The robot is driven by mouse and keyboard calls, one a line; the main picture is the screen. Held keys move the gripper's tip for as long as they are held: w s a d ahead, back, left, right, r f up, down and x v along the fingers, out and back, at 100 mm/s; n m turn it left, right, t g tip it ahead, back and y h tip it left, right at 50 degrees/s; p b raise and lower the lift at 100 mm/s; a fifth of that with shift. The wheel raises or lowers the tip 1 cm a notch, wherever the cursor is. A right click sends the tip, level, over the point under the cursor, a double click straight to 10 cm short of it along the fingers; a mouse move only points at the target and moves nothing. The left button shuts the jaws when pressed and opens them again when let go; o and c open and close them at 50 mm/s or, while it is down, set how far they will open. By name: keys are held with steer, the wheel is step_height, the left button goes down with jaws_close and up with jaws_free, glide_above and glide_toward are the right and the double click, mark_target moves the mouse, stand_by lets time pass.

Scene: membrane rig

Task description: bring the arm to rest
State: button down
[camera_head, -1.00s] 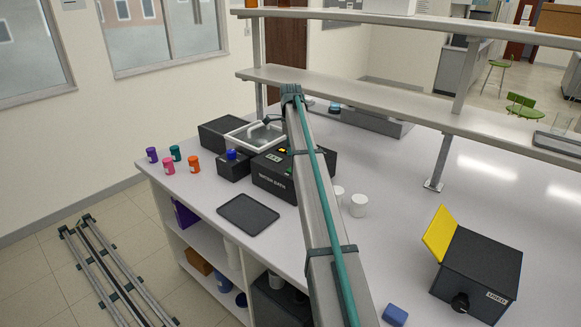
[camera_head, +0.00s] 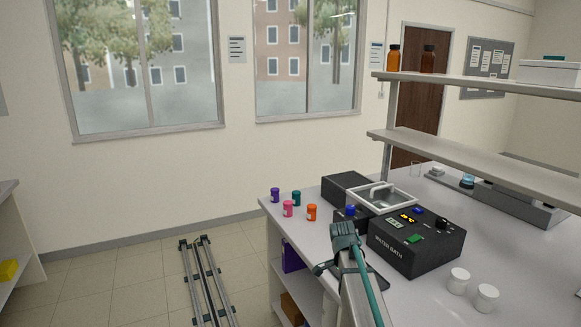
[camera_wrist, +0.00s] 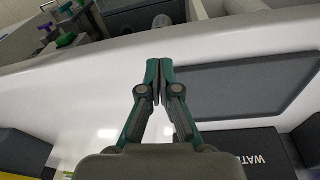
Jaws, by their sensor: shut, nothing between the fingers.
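My gripper (camera_wrist: 159,72) is in the middle of the wrist view. Its two teal fingertips are together, with nothing held between them. It is over the white bench (camera_wrist: 100,75) near a bench edge, beside a flat dark tray (camera_wrist: 240,85). In the head view my arm reaches up from the bottom, over the front edge of the bench (camera_head: 290,235). It partly hides the tray (camera_head: 376,275) and stands just left of the black water bath (camera_head: 417,245).
Several small capped jars (camera_head: 288,208) stand at the bench's left corner. Two white pots (camera_head: 487,297) stand right of the water bath. A shelf (camera_head: 470,160) overhangs the back. A rail (camera_head: 205,280) lies on the floor at left, with open floor around it.

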steer(key=s+a+f+n+g, duration=0.15)
steer(key=s+f+n, duration=0.25)
steer(key=s+f, duration=0.9)
steer(key=s+f+n+g, duration=0.2)
steer(key=s+f+n, duration=0.2)
steer(key=s+f, duration=0.95)
steer(key=s+f+n+g+y, duration=0.1)
steer(key=s+f+n, duration=0.2)
steer(key=s+f, duration=0.4)
steer(key=s+f+n+g+y, duration=0.1)
steer(key=s+f, duration=0.6)
steer(key=s, duration=1.3)
steer(key=n+g, duration=0.1)
steer(key=n, duration=0.1)
steer(key=shift+s+n+b, duration=0.3)
steer(key=shift+n+b, duration=0.1)
